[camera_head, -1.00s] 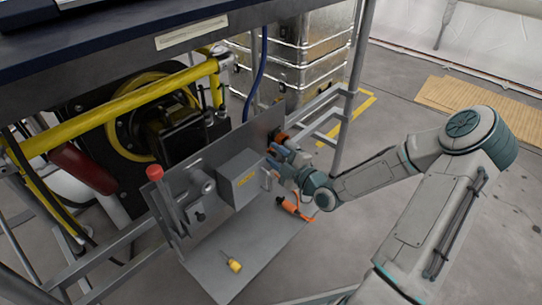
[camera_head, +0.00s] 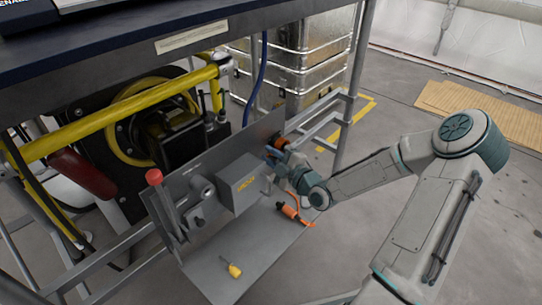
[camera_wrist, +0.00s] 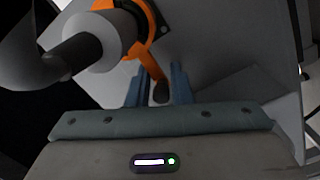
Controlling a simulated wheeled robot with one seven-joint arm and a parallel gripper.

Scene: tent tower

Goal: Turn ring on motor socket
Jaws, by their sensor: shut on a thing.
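The orange ring (camera_wrist: 150,30) is on the motor socket, which is mounted on the upright grey panel (camera_wrist: 225,50). A short orange lever with a dark tip (camera_wrist: 160,92) sticks out from the ring. My gripper (camera_wrist: 160,88) has its two blue fingers on either side of this tip and is shut on it. A grey cylindrical connector (camera_wrist: 95,38) sits at the ring's middle. In the head view the orange socket (camera_head: 281,139) shows at the panel's right end, partly hidden by my gripper (camera_head: 273,151).
A grey box (camera_head: 238,184) and a red-knobbed lever (camera_head: 155,177) are on the panel left of my gripper. An orange tool (camera_head: 291,212) and a yellow screwdriver (camera_head: 233,269) lie on the grey shelf (camera_head: 215,280). A metal frame post (camera_head: 353,90) stands just behind.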

